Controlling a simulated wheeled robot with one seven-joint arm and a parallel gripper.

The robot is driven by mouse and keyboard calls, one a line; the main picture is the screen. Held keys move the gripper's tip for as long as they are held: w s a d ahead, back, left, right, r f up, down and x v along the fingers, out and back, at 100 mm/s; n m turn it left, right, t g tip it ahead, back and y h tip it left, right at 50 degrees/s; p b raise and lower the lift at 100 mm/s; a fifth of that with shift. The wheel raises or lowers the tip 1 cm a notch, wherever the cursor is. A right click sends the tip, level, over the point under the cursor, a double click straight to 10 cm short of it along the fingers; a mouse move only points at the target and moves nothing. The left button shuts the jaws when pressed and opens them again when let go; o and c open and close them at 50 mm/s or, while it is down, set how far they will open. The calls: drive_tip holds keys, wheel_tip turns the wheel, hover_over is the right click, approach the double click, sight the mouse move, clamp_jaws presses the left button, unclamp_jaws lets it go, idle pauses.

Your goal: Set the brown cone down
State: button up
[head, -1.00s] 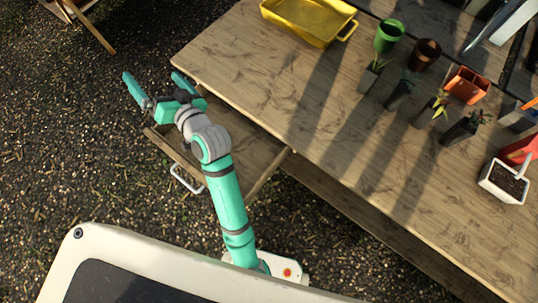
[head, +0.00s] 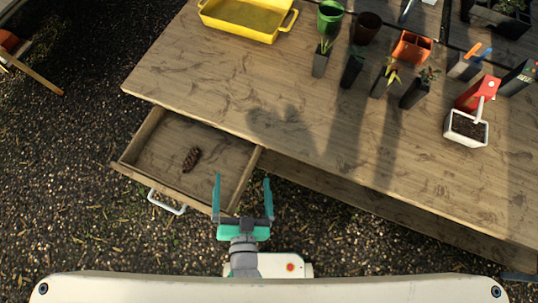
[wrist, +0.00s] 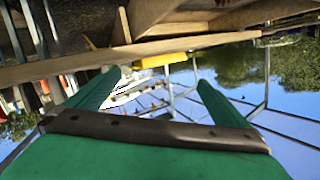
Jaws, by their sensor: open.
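The brown cone (head: 191,158), a scaly pine cone, lies in the open wooden drawer (head: 232,172) at the left of the table front. Nothing touches it except the drawer floor. My gripper (head: 243,195) is open and empty, to the right of and nearer than the cone, in front of the table edge. In the wrist view my gripper (wrist: 160,82) shows two green fingers spread apart with nothing between them. The cone does not show in the wrist view.
The wooden table (head: 300,125) has a clear front half. The drawer has a metal handle (head: 166,202).

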drive_tip(key=s+d+r+n+h, duration=0.1)
drive_tip(key=s+d+n, duration=0.2)
drive_tip(key=s+d, duration=0.4)
drive_tip(key=shift+s+d+r, duration=0.25)
drive_tip(key=shift+s+r, duration=0.05)
drive_tip(key=shift+s, duration=0.45)
